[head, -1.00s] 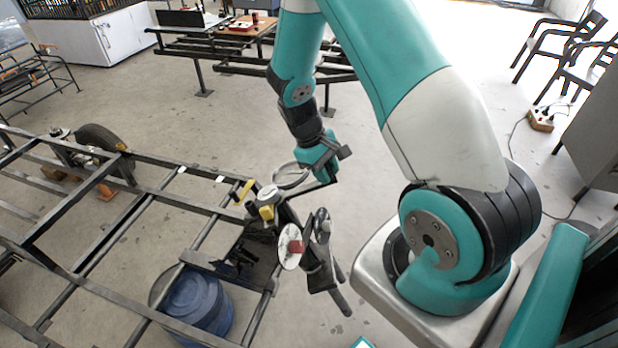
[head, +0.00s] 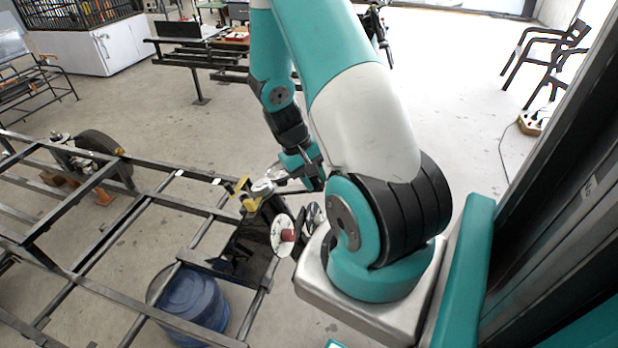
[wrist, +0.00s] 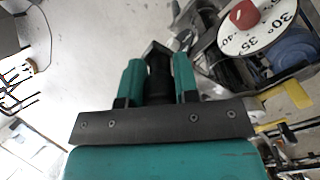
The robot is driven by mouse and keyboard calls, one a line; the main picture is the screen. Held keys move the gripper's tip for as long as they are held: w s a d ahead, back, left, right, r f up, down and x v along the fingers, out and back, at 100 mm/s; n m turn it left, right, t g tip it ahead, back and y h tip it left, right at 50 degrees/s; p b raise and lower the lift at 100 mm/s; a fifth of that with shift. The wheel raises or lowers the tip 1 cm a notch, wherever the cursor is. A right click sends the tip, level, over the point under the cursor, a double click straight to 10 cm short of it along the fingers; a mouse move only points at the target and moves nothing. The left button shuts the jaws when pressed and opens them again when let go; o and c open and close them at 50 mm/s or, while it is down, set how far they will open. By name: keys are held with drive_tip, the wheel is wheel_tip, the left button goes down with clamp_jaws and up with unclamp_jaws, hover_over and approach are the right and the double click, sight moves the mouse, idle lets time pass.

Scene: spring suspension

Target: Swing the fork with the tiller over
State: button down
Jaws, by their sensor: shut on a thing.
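My gripper (head: 305,172) is at the upper right of the fork assembly, beside the frame. In the wrist view its two teal fingers (wrist: 158,80) are shut on a black bar, the tiller (wrist: 157,58). The fork carries a white dial (head: 282,228) with a red knob (head: 288,236). In the wrist view the dial (wrist: 262,36) shows numbers such as 30 and 35, and the red knob (wrist: 243,14) is at its upper part. Yellow parts (head: 243,190) sit at the fork's top. My arm's base hides the fork's lower end in the head view.
A dark steel tube frame (head: 150,200) fills the left. A blue barrel (head: 192,300) stands under it. A wheel (head: 103,145) is at its far side. Black chairs (head: 545,55) and a power strip (head: 533,122) are at the right. Open floor (head: 420,100) lies behind my arm.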

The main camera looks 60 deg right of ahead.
drive_tip(key=shift+w, duration=0.1)
drive_tip(key=c, duration=0.9)
unclamp_jaws()
drive_tip(key=shift+o, duration=0.2)
drive_tip(key=b+v, duration=0.1)
drive_tip(key=v, duration=1.6)
drive_tip(key=shift+r, duration=0.25)
